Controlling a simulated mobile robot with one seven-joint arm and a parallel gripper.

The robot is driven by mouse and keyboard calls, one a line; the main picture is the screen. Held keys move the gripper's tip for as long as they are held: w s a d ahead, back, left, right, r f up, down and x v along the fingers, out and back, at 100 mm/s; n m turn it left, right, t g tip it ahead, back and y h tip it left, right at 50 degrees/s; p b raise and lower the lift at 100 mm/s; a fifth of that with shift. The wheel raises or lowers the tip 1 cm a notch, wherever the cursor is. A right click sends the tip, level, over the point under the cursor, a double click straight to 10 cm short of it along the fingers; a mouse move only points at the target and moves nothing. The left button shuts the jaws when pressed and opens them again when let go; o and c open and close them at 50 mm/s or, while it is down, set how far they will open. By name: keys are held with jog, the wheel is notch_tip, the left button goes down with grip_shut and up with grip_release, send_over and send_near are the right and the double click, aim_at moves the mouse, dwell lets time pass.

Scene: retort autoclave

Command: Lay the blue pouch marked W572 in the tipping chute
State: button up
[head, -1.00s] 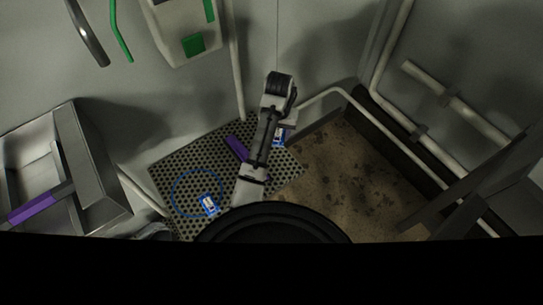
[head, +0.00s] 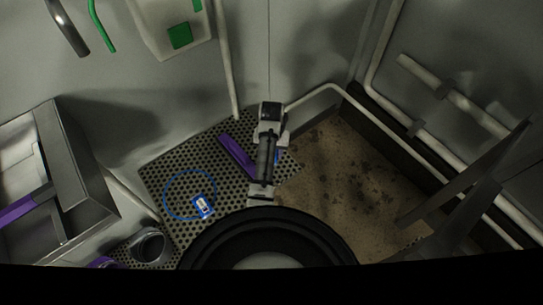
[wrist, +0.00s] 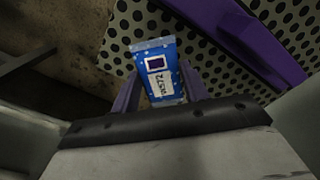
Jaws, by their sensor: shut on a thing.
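My gripper (wrist: 161,80) is shut on a blue pouch (wrist: 167,52) with a white label reading W572 in the wrist view. The pouch sits between the purple fingers, with its printed face visible. In the head view, only a bit of this pouch (head: 277,158) shows beside my arm, over the edge of the perforated plate. A grey metal trough (head: 78,170) with a purple bar stands at the far left; it may be the tipping chute, but no marking shows. My gripper is well to its right.
A second blue pouch (head: 203,207) lies on the perforated plate (head: 160,178) by a blue ring, its label unreadable. A purple bar (head: 237,155) lies on the plate. A metal cylinder (head: 150,246) stands at lower left. Pipes (head: 450,97) and dark beams crowd the right.

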jog(key=shift+f, duration=1.9)
jog(key=shift+f, duration=0.15)
jog(key=o, duration=1)
